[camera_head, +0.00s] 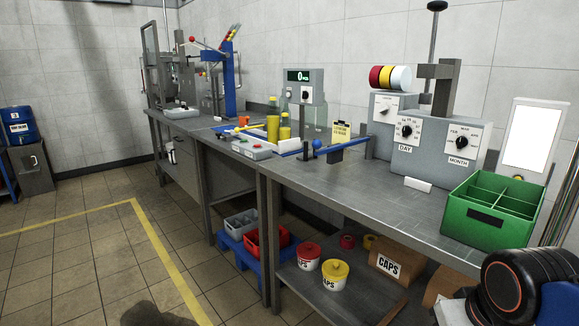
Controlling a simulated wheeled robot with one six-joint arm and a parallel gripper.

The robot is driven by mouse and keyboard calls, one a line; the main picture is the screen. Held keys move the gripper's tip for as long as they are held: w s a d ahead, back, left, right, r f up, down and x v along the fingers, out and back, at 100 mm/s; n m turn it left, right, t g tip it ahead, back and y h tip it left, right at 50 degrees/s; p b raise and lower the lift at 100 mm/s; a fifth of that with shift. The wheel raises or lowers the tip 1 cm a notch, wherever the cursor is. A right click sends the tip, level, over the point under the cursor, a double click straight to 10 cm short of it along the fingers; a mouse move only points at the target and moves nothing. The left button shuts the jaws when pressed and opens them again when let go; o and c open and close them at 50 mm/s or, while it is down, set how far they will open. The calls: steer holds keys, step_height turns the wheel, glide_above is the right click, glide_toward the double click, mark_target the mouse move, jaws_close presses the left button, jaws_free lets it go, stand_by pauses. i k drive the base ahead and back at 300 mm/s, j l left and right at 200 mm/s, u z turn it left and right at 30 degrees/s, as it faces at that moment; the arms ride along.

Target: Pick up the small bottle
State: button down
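The left one (272,129) is a plain yellow cylinder. The right one (285,132) has a narrower top and looks like a small bottle. Clear, bottle-like shapes behind them are hard to make out. I cannot tell for certain which is the small bottle. My black and blue arm shows at the lower right, far from these containers. My gripper is not in view.
A green divided crate (492,212) stands at the bench's right end, near my arm. The counter box (305,86), a blue bar fixture (335,147) and a day/month dial box (432,143) also occupy the bench. The front middle of the benchtop is mostly clear.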

mark_target(285, 128)
steer(key=i+j, duration=0.2)
steer(key=j, duration=0.15)
steer(key=i+j+z, duration=0.1)
steer(key=j, duration=0.3)
steer(key=i+j, duration=0.2)
steer(key=j, duration=0.15)
steer(key=i+j+z, duration=0.1)
steer(key=j, duration=0.3)
steer(key=i+j, duration=0.25)
steer(key=j, duration=0.15)
steer(key=z, duration=0.05)
